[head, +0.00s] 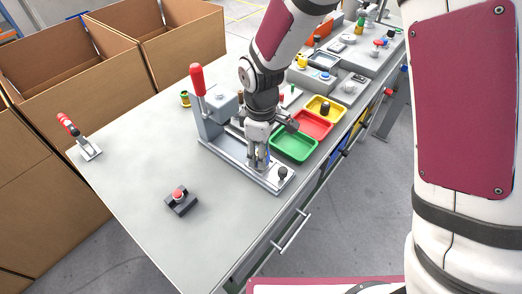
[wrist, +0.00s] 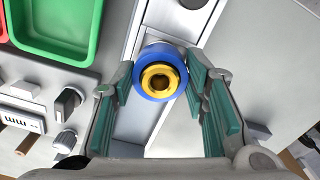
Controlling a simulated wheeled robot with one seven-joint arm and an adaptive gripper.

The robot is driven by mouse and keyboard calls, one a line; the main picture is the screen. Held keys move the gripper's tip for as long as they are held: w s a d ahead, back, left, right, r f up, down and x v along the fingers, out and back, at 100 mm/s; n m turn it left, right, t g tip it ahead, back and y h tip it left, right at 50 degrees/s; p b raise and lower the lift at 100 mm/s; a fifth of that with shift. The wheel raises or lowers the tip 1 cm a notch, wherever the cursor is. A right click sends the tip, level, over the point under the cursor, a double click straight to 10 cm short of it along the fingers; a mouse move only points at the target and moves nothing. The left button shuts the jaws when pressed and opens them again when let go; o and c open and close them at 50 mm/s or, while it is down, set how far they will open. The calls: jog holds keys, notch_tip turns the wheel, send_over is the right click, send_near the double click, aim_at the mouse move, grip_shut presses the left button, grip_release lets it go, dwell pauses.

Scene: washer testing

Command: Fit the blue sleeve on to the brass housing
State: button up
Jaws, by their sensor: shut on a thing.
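The blue sleeve (wrist: 146,88) shows in the wrist view as a ring between my fingertips. The brass housing (wrist: 150,78) shows inside that ring, with a dark band around it and a dark bore. How far the sleeve sits down over the housing cannot be told from above. My gripper (wrist: 161,78) is shut on the blue sleeve, one teal-padded finger on each side. In the head view my gripper (head: 259,160) points down over the base of a grey lever fixture (head: 213,128).
The fixture has an upright red handle (head: 197,80) and a black knob (head: 282,173). Green (head: 294,146), red (head: 314,124) and yellow trays stand to the right. A red-button box (head: 180,201) and a toggle clamp (head: 88,149) stand on the left.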

jog(key=o, duration=1.2)
jog(key=s+d+r+m+t, duration=0.1)
jog(key=d+r, duration=0.2)
jog(key=r, duration=0.6)
jog(key=s+d+r+m, duration=0.2)
jog(key=d+r, duration=0.1)
jog(key=r, duration=0.7)
jog(key=s+d+r+m+t+p, duration=0.1)
jog(key=s+d+r+m+p, duration=0.1)
jog(key=s+d+r+m, duration=0.2)
jog(key=s+d+r+m+t+p, duration=0.1)
jog(key=s+d+r+m, duration=0.4)
jog(key=s+d, duration=0.5)
jog(key=s+m+t, duration=0.1)
jog(key=s+m, duration=0.1)
jog(key=s, duration=0.3)
jog(key=shift+s+r+p, duration=0.15)
jog(key=shift+r+p, duration=0.05)
jog(key=shift+p, duration=0.2)
